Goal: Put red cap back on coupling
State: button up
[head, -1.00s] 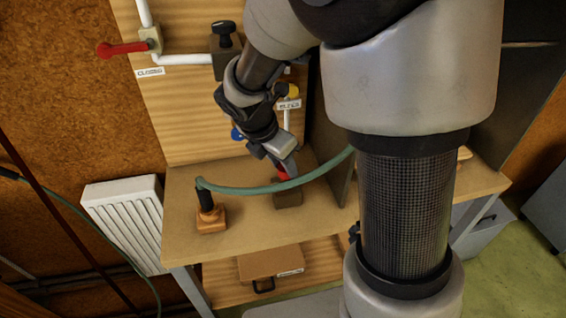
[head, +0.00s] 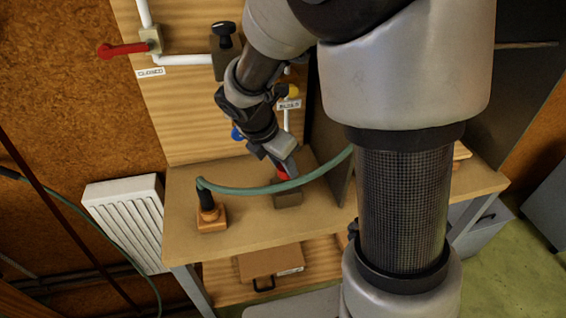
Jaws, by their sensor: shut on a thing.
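The red cap (head: 282,175) shows as a small red patch at the fingertips of my gripper (head: 287,168), which is shut on it. The cap is directly above a small brown block (head: 288,200) on the bench; whether it rests on the block or is held just over it I cannot tell. A green hose (head: 240,190) passes in front of the block. Its left end meets a black upright coupling (head: 206,199) on an orange-brown wooden block (head: 211,218). My gripper hides most of the cap.
The wooden bench top (head: 245,225) is clear between the two blocks. Behind it stands a panel with a red lever (head: 122,50), a label reading CLOSED (head: 150,72), white pipes and a yellow knob (head: 293,90). A dark upright board (head: 335,150) stands close to the right of my gripper.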

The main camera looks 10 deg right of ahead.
aim_at(281, 170)
jog(key=shift+f+b, duration=1)
jog(key=shift+f, duration=0.6)
jog(key=o, duration=1.1)
jog(key=shift+r, duration=0.1)
jog(key=p+v, duration=0.2)
jog(key=v, duration=1.5)
jog(key=shift+a+r+p, duration=0.1)
jog(key=shift+r+p, duration=0.1)
jog(key=shift+p, duration=0.2)
jog(key=s+d+r+m+t+y+p, duration=0.1)
jog(key=s+d+r+m, duration=0.1)
jog(key=m, duration=0.6)
jog(key=s+d+r+m+t+y+p, duration=0.1)
jog(key=s+d+r+m+p, duration=0.1)
jog(key=s+m, duration=0.5)
jog(key=s+d+r+m+t+y+p, duration=0.1)
jog(key=s+r+m, duration=0.3)
jog(key=m, duration=0.5)
jog(key=shift+s+d+r+y+p, duration=0.2)
jog(key=shift+s+d, duration=0.05)
jog(key=shift+d, duration=0.15)
jog(key=shift+s+d+r+y+p, duration=0.15)
jog(key=shift+s+d+r+y, duration=0.1)
jog(key=shift+d, duration=0.15)
